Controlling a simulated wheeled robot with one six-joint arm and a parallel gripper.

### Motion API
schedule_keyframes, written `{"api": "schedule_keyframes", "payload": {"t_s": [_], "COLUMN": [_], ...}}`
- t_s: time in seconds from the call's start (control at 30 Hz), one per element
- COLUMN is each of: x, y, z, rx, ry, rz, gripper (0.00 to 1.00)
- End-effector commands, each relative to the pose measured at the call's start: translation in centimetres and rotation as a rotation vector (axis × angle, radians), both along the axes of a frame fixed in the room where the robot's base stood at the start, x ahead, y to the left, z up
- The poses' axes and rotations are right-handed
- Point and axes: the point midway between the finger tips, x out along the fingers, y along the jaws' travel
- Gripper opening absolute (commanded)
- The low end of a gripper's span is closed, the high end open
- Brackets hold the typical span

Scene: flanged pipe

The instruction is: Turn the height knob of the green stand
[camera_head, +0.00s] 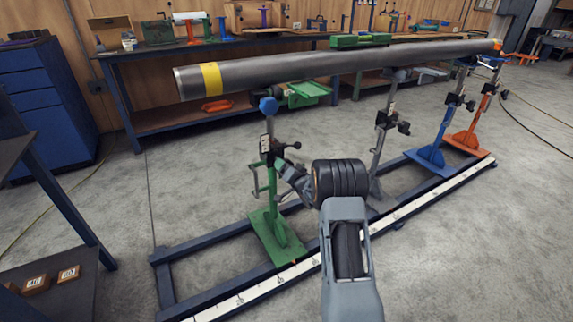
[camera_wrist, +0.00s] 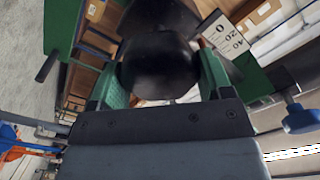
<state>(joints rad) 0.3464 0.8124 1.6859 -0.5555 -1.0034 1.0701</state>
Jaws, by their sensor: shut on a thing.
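The green stand (camera_head: 276,238) stands upright on the blue floor frame, below the near end of the grey pipe (camera_head: 330,65). My gripper (camera_head: 284,168) reaches its column from the right. In the wrist view, a dark round knob (camera_wrist: 160,70) sits between the two green finger pads of my gripper (camera_wrist: 160,88), which is shut on it. A white scale plate (camera_wrist: 222,34) marked 0, 20, 40 is beside the knob. A blue knob (camera_wrist: 300,118) is at the right of that view. In the head view, my gripper and arm hide the held knob.
A grey stand (camera_head: 382,140), a blue stand (camera_head: 440,135) and an orange stand (camera_head: 470,132) stand farther along the frame. A white ruler strip (camera_head: 385,222) runs along its near side. A workbench (camera_head: 150,55) is behind. The floor at front right is clear.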

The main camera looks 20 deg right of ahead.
Motion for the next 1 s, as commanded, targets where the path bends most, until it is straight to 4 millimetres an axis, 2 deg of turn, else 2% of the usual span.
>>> {"api": "schedule_keyframes", "payload": {"t_s": [0.2,0.5,1.0], "x": [0.0,0.01,0.0], "y": [-0.11,-0.17,-0.2], "z": [0.15,0.02,-0.17], "rx": [0.191,0.388,0.508], "ry": [0.023,0.044,0.058], "rz": [-0.002,-0.002,-0.002], "gripper": [0.49,0.49,0.49]}}
